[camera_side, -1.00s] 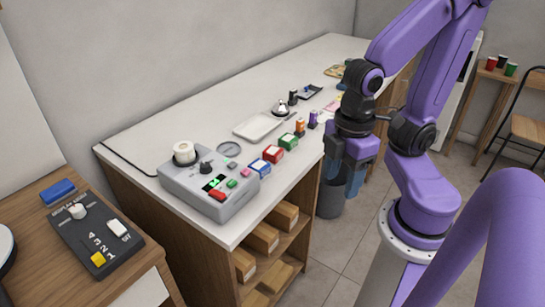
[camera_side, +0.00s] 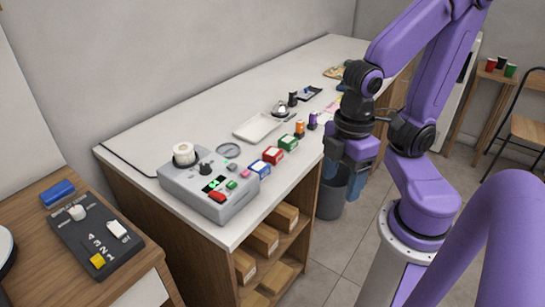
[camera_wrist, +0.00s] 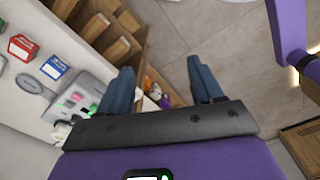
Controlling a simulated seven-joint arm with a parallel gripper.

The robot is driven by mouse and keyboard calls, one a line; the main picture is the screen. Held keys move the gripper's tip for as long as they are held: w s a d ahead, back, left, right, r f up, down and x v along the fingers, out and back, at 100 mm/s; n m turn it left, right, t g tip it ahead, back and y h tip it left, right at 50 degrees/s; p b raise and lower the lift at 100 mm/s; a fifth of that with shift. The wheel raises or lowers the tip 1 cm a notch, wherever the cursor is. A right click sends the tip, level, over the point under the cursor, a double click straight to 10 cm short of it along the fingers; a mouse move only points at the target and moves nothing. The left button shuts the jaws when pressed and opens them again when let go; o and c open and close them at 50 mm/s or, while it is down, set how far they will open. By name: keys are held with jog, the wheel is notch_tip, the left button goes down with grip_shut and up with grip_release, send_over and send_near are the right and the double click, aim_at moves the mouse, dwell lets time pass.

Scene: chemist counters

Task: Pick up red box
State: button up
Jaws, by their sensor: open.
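The red box (camera_side: 273,154) stands on the white counter near its front edge, between a blue box (camera_side: 260,168) and a green box (camera_side: 287,142). In the wrist view the red box (camera_wrist: 20,47) is at the far left edge, with the blue box (camera_wrist: 54,67) beside it. My gripper (camera_side: 345,180) is open and empty in front of the counter, to the right of the red box. In the wrist view the two blue fingers of my gripper (camera_wrist: 160,75) are spread apart, with floor and shelf between them.
A grey device with buttons (camera_side: 205,185) sits at the counter's near end. An orange bottle (camera_side: 299,128), a purple bottle (camera_side: 312,120), a white tray (camera_side: 257,128) and a bell (camera_side: 281,109) stand farther back. A grey bin (camera_side: 332,192) is on the floor by my gripper.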

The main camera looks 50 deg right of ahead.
aim_at(277, 153)
jog(key=w+d+f+m+t+y, duration=0.4)
jog(key=w+m, duration=0.5)
jog(key=m, duration=0.7)
jog(key=w+d+f+m+t+y, duration=0.1)
jog(key=w+d+f+m+y, duration=0.15)
jog(key=w+m+y, duration=1.05)
jog(key=s+d+f+m+t+h, duration=0.35)
jog(key=d+m+h, duration=0.25)
jog(key=m+h, duration=0.25)
jog(key=s+d+f+m+t+h, duration=0.2)
jog(key=s+d+m+t+h, duration=0.25)
jog(key=d+m+h, duration=0.45)
jog(key=shift+m+y, duration=0.55)
jog(key=shift+y, duration=0.1)
jog(key=shift+a+r+x, duration=0.1)
jog(key=shift+a+x, duration=0.25)
jog(key=shift+x, duration=2.65)
jog(key=shift+a+r+x, duration=0.1)
jog(key=shift+a+x, duration=0.3)
jog(key=shift+x, duration=2.55)
jog(key=shift+a+r+x, duration=0.1)
jog(key=shift+a+x, duration=0.25)
jog(key=shift+x, duration=2.65)
jog(key=c, duration=0.8)
